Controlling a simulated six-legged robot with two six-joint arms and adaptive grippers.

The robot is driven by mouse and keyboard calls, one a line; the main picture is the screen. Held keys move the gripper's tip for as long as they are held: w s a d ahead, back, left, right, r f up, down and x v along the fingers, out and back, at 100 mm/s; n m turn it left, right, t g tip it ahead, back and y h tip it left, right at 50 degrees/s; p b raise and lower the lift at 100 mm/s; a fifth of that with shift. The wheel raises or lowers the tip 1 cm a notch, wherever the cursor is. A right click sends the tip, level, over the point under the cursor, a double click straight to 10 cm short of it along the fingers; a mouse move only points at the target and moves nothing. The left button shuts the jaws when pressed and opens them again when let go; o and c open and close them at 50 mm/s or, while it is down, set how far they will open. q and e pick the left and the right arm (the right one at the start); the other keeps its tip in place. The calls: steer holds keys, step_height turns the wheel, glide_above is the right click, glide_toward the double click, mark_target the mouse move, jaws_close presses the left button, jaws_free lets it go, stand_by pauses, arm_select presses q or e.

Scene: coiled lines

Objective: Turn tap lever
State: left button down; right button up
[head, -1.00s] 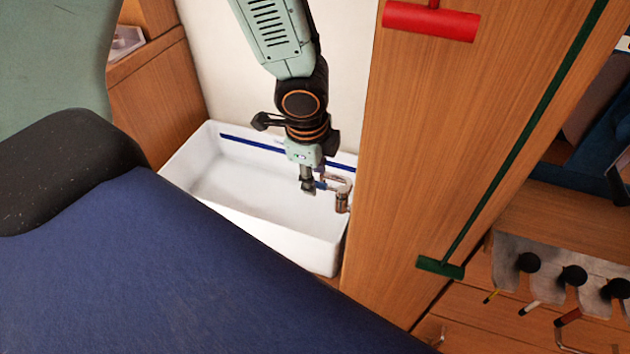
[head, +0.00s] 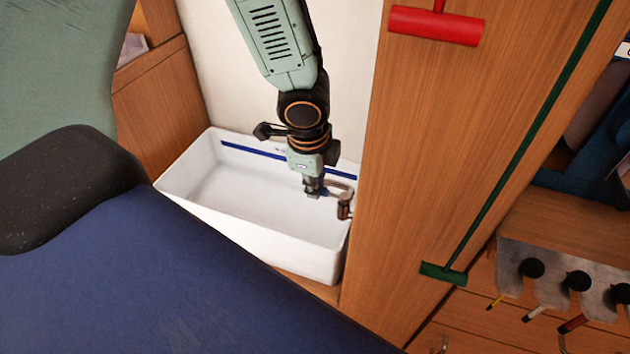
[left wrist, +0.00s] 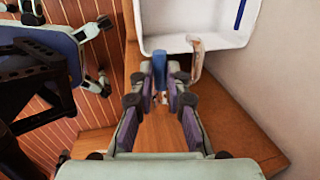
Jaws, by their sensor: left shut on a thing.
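A small metal tap (head: 344,205) stands at the right end of the white basin in the head view. In the left wrist view its pale brownish spout (left wrist: 196,60) rises just right of my fingers. A blue tap lever (left wrist: 179,76) shows between the fingertips in that view. My left gripper (head: 314,188) points down over the basin, just left of the tap. It also shows in the left wrist view (left wrist: 173,80), with its fingers closed in on the blue lever. In the head view the gripper mostly hides the lever. My right gripper is not in view.
The white basin (head: 250,232) has a blue stripe on its back wall. A wooden panel (head: 400,150) stands close on the right, with a red-headed tool (head: 435,25) and a green-headed tool (head: 443,273) on it. Hooks with coloured items (head: 575,282) are at lower right.

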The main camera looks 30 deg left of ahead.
arm_select(q)
steer(key=shift+s+f, duration=0.1)
stand_by(0.6)
steer(key=shift+s+d+n+g+y+b, duration=0.2)
steer(key=shift+s+d+n, duration=0.25)
steer(key=shift+n, duration=0.8)
steer(key=shift+s+d+n+g+y+b, duration=0.2)
steer(key=shift+s+d+n, duration=0.25)
steer(key=shift+n, duration=0.85)
steer(key=shift+s+d+n+y+b, duration=0.15)
steer(key=shift+s+d+n+y, duration=0.3)
steer(key=shift+n, duration=0.8)
steer(key=shift+s, duration=0.1)
steer(key=shift+a, duration=0.1)
steer(key=c, duration=1.3)
jaws_free()
steer(key=shift+c, duration=0.2)
